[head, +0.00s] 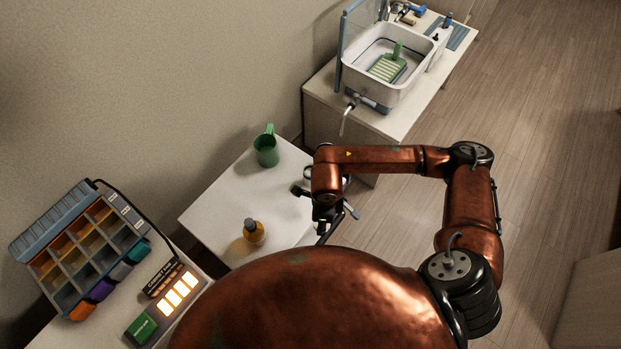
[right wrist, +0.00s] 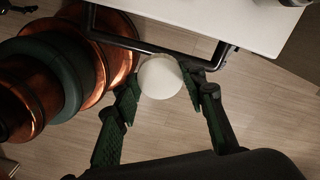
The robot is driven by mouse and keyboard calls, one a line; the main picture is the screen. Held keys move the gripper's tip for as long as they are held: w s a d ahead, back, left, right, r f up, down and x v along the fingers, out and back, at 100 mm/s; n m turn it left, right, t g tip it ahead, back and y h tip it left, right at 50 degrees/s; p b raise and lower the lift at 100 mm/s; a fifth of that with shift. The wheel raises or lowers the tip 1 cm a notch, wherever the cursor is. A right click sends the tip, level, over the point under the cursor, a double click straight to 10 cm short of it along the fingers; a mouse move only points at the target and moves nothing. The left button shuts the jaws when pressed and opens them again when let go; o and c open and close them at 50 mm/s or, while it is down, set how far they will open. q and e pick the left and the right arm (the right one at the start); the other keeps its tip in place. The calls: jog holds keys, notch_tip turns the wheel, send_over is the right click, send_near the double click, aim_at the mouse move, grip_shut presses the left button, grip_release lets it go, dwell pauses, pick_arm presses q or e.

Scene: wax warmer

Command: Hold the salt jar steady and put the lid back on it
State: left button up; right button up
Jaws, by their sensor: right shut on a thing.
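My right gripper (head: 325,226) is beside the right edge of the small white table (head: 213,212) in the head view. In the right wrist view its two fingers (right wrist: 164,92) are shut on a round white thing (right wrist: 160,77), which looks like the lid. The thing is clear of the tabletop, out past the table's edge. A small rounded thing (head: 308,172), partly hidden by my right arm, stands at the table's right edge; I cannot tell whether it is the salt jar. My left gripper is not in view.
A green mug (head: 266,150) and an amber bottle (head: 254,233) stand on the table. A dark bar (right wrist: 150,45) runs along the table edge near the gripper. A compartment rack (head: 85,255) is at lower left, and a white basin (head: 390,65) is at the back.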

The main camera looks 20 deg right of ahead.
jog(key=n, duration=0.2)
jog(key=d+n, duration=0.1)
jog(key=n, duration=0.3)
jog(key=shift+w+d+f, duration=0.15)
jog(key=shift+w, duration=0.15)
jog(key=d+n, duration=0.1)
jog(key=n, duration=0.4)
jog(key=w+d+n, duration=0.1)
jog(key=n, duration=0.5)
jog(key=d+n, duration=0.1)
jog(key=n, duration=0.5)
jog(key=shift+w+d+f, duration=0.15)
jog(key=shift+d+f, duration=0.15)
jog(key=shift+d, duration=0.1)
